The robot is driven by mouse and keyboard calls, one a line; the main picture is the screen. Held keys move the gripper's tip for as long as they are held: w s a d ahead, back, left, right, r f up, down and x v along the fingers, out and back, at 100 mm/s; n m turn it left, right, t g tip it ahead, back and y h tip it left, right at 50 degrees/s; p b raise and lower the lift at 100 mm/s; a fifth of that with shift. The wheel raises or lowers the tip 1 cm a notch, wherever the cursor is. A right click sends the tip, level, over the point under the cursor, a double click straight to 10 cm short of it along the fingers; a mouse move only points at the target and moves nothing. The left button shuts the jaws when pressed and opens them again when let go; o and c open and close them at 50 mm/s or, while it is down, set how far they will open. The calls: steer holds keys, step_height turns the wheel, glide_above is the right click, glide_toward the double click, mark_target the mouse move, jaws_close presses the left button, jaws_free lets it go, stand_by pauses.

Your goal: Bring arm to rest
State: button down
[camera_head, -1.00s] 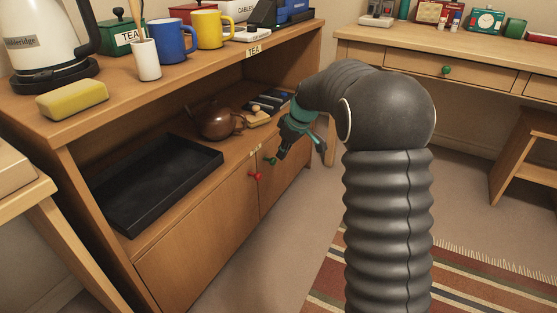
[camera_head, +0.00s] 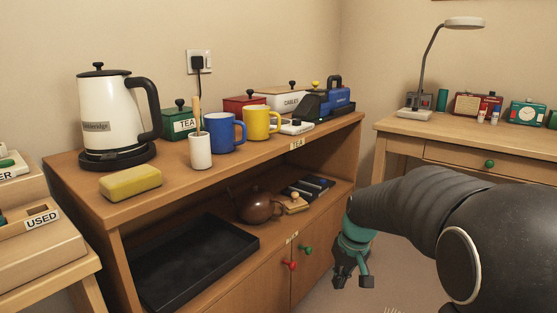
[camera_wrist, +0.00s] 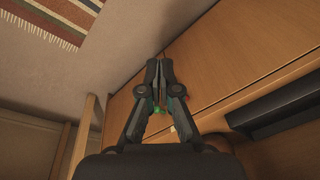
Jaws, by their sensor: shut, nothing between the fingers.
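My arm is bent, with its dark sleeve at the right of the head view. My gripper (camera_head: 352,276) hangs in front of the sideboard (camera_head: 226,292), to the right of its cupboard doors, and holds nothing. In the wrist view my gripper (camera_wrist: 160,66) has its two fingertips together. Behind the fingers a green knob (camera_wrist: 157,110) partly shows. In the head view the green knob (camera_head: 306,250) and a red knob (camera_head: 289,265) are left of my gripper.
The sideboard shelf holds a black tray (camera_head: 150,296) and a brown teapot (camera_head: 258,207). A kettle (camera_head: 112,112), blue mug (camera_head: 222,134) and yellow mug (camera_head: 258,124) stand on top. A desk (camera_head: 470,138) stands at the right. Bare floor (camera_head: 392,268) lies below my gripper.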

steer(key=s+r+t+p, duration=0.1)
steer(key=s+r+p, duration=0.1)
steer(key=s+r, duration=0.3)
steer(key=s+r+m+t+h+p, duration=0.1)
steer(key=s+r, duration=0.4)
steer(key=s, duration=0.6)
steer(key=s+r+t+p, duration=0.2)
steer(key=s+r, duration=0.3)
steer(key=s, duration=0.3)
steer(key=shift+s+d+m+h+p, duration=0.3)
steer(key=shift+d+m+p, duration=0.1)
steer(key=shift+p, duration=0.3)
steer(key=shift+a, duration=0.15)
